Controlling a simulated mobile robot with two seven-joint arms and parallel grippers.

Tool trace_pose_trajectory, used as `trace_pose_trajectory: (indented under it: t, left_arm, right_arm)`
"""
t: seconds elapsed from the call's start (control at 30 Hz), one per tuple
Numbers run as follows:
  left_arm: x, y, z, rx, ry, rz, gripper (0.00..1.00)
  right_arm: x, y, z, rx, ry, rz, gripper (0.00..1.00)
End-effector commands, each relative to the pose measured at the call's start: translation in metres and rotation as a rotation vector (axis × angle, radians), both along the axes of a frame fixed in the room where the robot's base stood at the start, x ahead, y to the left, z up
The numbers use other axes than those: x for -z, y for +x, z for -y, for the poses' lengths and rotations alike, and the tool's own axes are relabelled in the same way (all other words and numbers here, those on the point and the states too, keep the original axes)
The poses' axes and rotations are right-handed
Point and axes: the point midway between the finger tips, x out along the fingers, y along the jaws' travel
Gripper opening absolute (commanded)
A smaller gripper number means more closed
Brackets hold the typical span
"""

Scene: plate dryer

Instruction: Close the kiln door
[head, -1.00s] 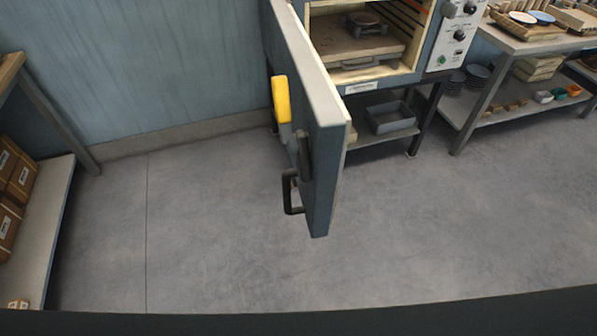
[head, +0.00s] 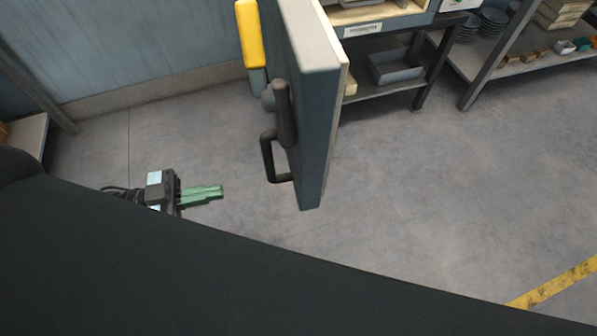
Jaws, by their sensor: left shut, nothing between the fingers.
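The kiln door (head: 318,110) stands wide open in the head view, swung out toward me and seen nearly edge-on. Its dark loop handle (head: 270,158) is on the left face near the bottom. A yellow-tipped lever (head: 250,35) is higher on that face. The kiln body (head: 375,12) shows only in part at the top edge; its chamber is mostly out of view. My left gripper (head: 219,191) has green fingers, is shut and empty, and points right. It is to the left of the handle and slightly lower in the picture, apart from it. My right gripper is not in view.
The kiln's stand (head: 425,75) has a grey bin (head: 395,68) on its lower shelf. A shelf unit (head: 490,65) with dishes is at the top right. The grey floor (head: 430,190) around the door is clear. A yellow floor line (head: 555,282) is at the lower right.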

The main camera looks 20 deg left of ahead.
Motion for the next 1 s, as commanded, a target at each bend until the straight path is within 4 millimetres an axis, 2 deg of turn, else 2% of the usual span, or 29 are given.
trace_pose_trajectory:
  t: [0.37,1.0]
  left_arm:
    - [-0.002,0.004,0.007,0.008,-0.003,0.001,0.0]
    - [-0.004,0.044,0.08,0.006,-0.003,0.006,0.0]
  right_arm:
    - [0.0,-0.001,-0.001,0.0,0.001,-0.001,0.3]
    - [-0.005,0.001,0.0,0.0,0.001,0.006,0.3]
